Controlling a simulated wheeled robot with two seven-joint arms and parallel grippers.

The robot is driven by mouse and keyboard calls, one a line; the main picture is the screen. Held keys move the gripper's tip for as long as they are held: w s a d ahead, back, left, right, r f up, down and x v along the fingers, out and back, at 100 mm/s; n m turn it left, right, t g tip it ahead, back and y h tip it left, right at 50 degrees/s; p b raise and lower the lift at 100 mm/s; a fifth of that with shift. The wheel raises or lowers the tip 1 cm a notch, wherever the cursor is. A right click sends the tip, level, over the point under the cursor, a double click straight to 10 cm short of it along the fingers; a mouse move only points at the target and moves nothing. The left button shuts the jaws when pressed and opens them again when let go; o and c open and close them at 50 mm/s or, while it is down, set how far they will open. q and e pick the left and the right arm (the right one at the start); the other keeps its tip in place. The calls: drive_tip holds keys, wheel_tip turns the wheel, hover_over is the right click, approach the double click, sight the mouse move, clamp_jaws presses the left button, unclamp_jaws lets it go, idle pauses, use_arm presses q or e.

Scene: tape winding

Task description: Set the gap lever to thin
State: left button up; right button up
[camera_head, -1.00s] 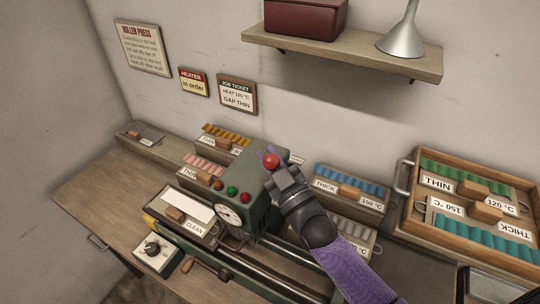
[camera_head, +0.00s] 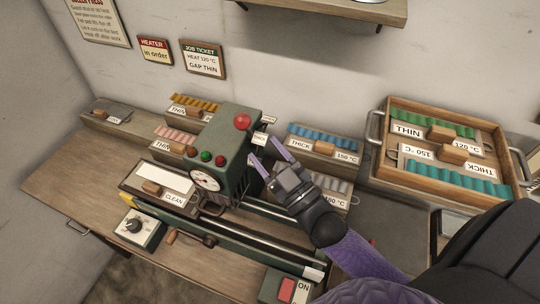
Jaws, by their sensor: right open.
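The green roller press (camera_head: 226,145) stands on the bench, with a dial gauge and small coloured lamps on its front. A red ball knob (camera_head: 242,122) sits on top of its housing and looks like the gap lever's end. Which setting it is at cannot be told. A small pale label (camera_head: 267,120) shows at the housing's right, too small to read. My right gripper (camera_head: 260,147) is open and empty, its purple fingers beside the housing's right side, below and right of the knob and apart from it. The job ticket (camera_head: 202,59) reads heat 120 °C, gap thin. My left gripper is out of view.
Trays of coloured strips stand behind the press, one with blue strips (camera_head: 325,132) just right of it. A knob box (camera_head: 140,229) and an ON switch (camera_head: 288,289) are in front.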

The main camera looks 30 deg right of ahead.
sight(250, 133)
drive_tip(key=shift+s+d+f, duration=0.1)
drive_tip(key=shift+s+f, duration=0.05)
drive_tip(key=shift+s, duration=0.3)
drive_tip(key=shift+c, duration=0.2)
drive_tip(key=d+m+h, duration=0.1)
drive_tip(key=m, duration=0.1)
drive_tip(key=d+m+h, duration=0.1)
drive_tip(key=d+m, duration=0.1)
drive_tip(key=d+m+g, duration=0.1)
drive_tip(key=m, duration=0.2)
drive_tip(key=shift+w+d+r+h, duration=0.15)
drive_tip(key=shift+w+r+h, duration=0.15)
drive_tip(key=shift+r+h, duration=0.1)
drive_tip(key=c, duration=0.5)
drive_tip(key=d+m, duration=0.1)
drive_tip(key=m, duration=0.1)
drive_tip(key=d+m+g, duration=0.1)
drive_tip(key=m, duration=0.3)
drive_tip(key=shift+d+r+m+h+p, duration=0.3)
drive_tip(key=shift+d+r+h+p, duration=0.05)
drive_tip(key=shift+d+h+p, duration=0.05)
clamp_jaws()
drive_tip(key=w+a+r+m+g+y+p, duration=0.2)
drive_tip(key=w+a+m, duration=0.4)
drive_tip(key=m, duration=0.3)
drive_tip(key=shift+w+a+r+m+g+y+p, duration=0.15)
drive_tip(key=shift+r+m+g+y+p, duration=0.4)
drive_tip(key=shift+p, duration=0.8)
